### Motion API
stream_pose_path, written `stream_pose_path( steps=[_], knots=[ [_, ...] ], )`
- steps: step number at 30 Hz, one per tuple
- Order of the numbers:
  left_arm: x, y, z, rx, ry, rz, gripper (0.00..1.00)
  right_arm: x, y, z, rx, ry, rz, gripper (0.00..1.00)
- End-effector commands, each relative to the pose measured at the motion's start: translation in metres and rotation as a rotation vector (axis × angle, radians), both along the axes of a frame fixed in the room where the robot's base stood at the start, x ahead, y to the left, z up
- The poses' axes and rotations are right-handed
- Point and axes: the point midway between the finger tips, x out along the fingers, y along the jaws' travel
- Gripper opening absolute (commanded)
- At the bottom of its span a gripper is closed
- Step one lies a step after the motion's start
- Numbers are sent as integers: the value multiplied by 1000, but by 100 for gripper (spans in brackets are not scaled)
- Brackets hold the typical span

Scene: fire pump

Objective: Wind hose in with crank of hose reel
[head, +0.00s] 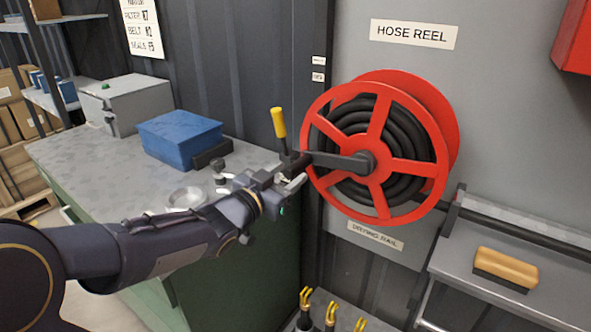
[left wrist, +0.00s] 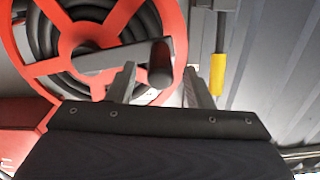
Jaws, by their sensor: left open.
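The red hose reel (head: 401,205) with black hose (head: 408,130) wound on it is mounted on the grey wall panel. Its dark crank arm (head: 340,161) points left from the hub, and a dark crank handle (head: 297,163) sits at its outer end. My left gripper (head: 292,181) is at the handle. In the left wrist view the left gripper (left wrist: 160,88) is open, and the crank handle (left wrist: 161,62) appears between its two fingers with gaps on both sides. I cannot tell how deep it sits. My right gripper is not in view.
A yellow-handled lever (head: 279,123) stands upright close behind the gripper; it also shows right of the fingers in the left wrist view (left wrist: 217,74). A blue box (head: 178,138) is on the workbench (head: 100,190). A wooden brush (head: 506,266) lies on the right-hand bench.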

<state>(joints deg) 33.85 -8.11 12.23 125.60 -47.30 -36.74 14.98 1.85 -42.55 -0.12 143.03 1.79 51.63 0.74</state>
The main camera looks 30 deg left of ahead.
Motion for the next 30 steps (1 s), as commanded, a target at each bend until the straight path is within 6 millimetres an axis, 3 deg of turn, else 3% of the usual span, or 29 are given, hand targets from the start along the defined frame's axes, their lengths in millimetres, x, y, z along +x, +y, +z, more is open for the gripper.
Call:
stream_pose_path(
  steps=[3,9,19,30],
  knots=[
    [21,-2,-1,-2,1,-2,47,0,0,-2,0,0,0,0],
    [42,-3,-1,-1,2,1,47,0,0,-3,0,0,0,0],
    [47,-4,0,0,1,1,47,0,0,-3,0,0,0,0],
    [46,-3,0,0,1,2,0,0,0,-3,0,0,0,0]
  ],
)
